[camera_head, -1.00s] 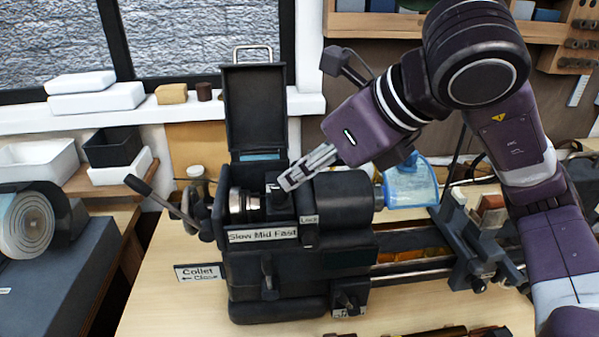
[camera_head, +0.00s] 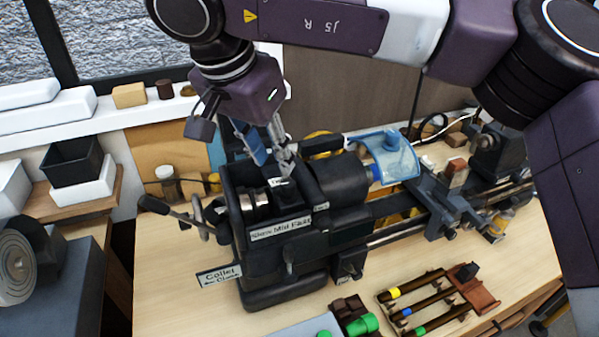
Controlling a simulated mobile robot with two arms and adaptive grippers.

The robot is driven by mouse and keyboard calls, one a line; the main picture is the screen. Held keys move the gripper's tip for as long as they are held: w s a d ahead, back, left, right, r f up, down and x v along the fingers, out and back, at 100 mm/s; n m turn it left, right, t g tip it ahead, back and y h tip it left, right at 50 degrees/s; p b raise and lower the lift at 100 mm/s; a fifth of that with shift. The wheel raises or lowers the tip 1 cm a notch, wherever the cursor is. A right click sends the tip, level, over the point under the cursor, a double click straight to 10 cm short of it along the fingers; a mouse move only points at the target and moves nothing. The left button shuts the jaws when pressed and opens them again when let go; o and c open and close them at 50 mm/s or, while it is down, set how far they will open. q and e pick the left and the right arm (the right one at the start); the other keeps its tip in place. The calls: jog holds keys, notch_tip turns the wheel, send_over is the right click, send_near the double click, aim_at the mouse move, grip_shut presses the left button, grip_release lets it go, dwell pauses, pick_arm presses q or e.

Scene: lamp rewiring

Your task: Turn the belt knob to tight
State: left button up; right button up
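The black lathe headstock (camera_head: 285,255) stands on the wooden bench with its top compartment open. A silver spindle part (camera_head: 255,198) and a small labelled piece (camera_head: 280,182) show inside. The belt knob cannot be told apart for sure; my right gripper covers part of the compartment's back. My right gripper (camera_head: 286,163) points down at the back of the compartment, close to the small labelled piece. I cannot tell whether it touches anything or how far its fingers are apart. My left gripper is not in view.
A lever (camera_head: 170,212) sticks out left. A clear blue guard (camera_head: 392,157) stands to the right. A rack of tools (camera_head: 430,300) lies in front.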

aim_at(288, 183)
jog(key=x, duration=0.2)
jog(key=p+x, duration=0.1)
jog(key=x, duration=0.1)
jog(key=d+p+x, duration=0.1)
jog(key=x, duration=0.1)
jog(key=shift+w, duration=0.2)
jog(key=shift+p+x, duration=0.4)
jog(key=shift+x, duration=0.45)
jog(key=shift+a, duration=0.15)
grip_shut()
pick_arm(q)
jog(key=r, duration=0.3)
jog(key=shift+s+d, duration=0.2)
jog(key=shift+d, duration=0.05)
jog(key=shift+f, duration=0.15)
